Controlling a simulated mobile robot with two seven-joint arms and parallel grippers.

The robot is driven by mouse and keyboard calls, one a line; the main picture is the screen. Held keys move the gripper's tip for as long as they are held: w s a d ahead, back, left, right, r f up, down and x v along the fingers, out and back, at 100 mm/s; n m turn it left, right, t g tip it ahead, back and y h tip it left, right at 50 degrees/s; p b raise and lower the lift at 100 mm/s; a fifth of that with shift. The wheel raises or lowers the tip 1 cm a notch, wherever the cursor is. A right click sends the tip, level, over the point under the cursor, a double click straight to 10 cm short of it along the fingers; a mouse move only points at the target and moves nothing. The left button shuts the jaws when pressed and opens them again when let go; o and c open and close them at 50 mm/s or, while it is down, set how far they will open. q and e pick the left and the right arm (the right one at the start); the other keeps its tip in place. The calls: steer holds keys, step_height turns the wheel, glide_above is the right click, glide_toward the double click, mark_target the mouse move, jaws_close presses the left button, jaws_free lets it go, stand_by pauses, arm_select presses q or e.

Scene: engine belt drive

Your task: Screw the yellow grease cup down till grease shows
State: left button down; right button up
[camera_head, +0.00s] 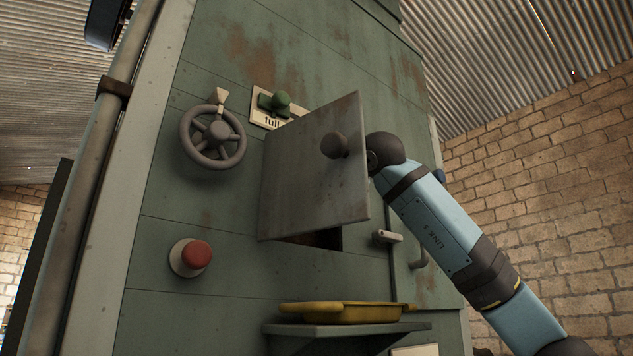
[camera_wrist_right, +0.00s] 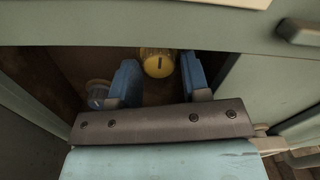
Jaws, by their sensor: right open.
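The yellow grease cup (camera_wrist_right: 158,62) shows in the right wrist view inside a dark recess, with a dark slot-like mark on its face. My right gripper (camera_wrist_right: 158,72) reaches into the recess with its two blue fingers open, one on either side of the cup's line. I see gaps between cup and fingers; how deep the cup sits between them I cannot tell. No grease is distinguishable. In the head view, the tilted hatch door (camera_head: 305,180) hides the cup and my right gripper; my right arm passes behind the door's right edge. My left gripper is not in view.
A pale, clear-looking cup (camera_wrist_right: 97,92) sits left of my fingers. The green panel carries a handwheel (camera_head: 212,138), a red button (camera_head: 196,254), a green knob (camera_head: 281,100) and a small lever (camera_head: 388,237). A yellow tray (camera_head: 345,313) rests on a shelf (camera_head: 345,329) below the hatch.

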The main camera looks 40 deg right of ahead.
steer(key=shift+w, duration=0.4)
steer(key=shift+a, duration=0.1)
steer(key=shift+s, duration=0.1)
steer(key=c, duration=0.6)
steer(key=shift+c, duration=0.2)
